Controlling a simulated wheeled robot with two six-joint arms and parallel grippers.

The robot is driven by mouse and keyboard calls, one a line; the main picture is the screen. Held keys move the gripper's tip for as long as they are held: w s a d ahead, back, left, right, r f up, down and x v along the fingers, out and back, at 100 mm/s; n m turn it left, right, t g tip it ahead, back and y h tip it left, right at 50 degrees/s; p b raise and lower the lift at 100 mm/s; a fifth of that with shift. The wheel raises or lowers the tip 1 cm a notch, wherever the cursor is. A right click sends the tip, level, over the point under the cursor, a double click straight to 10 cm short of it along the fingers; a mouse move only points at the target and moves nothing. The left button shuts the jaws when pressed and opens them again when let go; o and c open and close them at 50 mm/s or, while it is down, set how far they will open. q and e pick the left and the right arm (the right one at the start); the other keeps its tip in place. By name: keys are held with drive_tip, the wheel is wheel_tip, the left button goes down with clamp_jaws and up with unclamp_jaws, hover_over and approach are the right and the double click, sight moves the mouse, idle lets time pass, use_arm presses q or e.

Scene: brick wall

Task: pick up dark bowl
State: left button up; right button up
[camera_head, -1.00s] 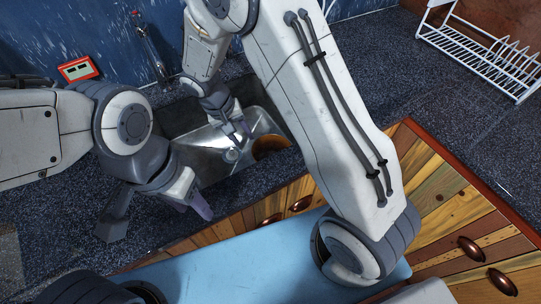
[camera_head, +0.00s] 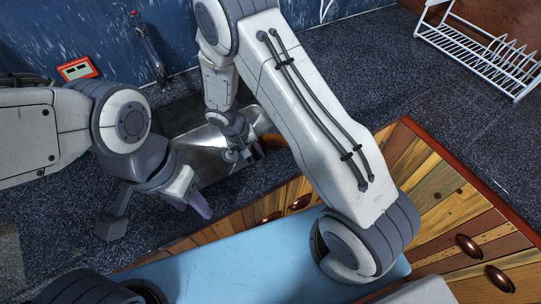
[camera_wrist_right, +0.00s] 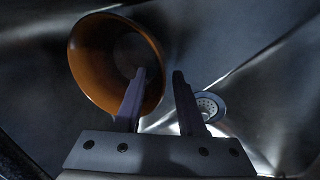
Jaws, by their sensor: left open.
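The bowl (camera_wrist_right: 85,65), brown-orange with a darker bottom, rests in the metal sink. In the head view a brown part of the bowl (camera_head: 272,143) shows beside my right gripper (camera_head: 251,155), which covers some of it. In the right wrist view my right gripper (camera_wrist_right: 159,76) is open and empty. One finger overlaps the bowl's opening and the other is outside its rim. I cannot tell whether they touch it. My left gripper (camera_head: 157,220) is open and empty over the counter left of the sink.
The metal sink (camera_head: 208,168) has a drain (camera_wrist_right: 209,105) beside the bowl. A faucet (camera_head: 148,48) stands behind it. A white dish rack (camera_head: 485,50) is at the upper right. The dark counter (camera_head: 410,85) on the right is clear.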

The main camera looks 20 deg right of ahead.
drive_tip(key=shift+c, duration=0.3)
clamp_jaws()
idle(1.1)
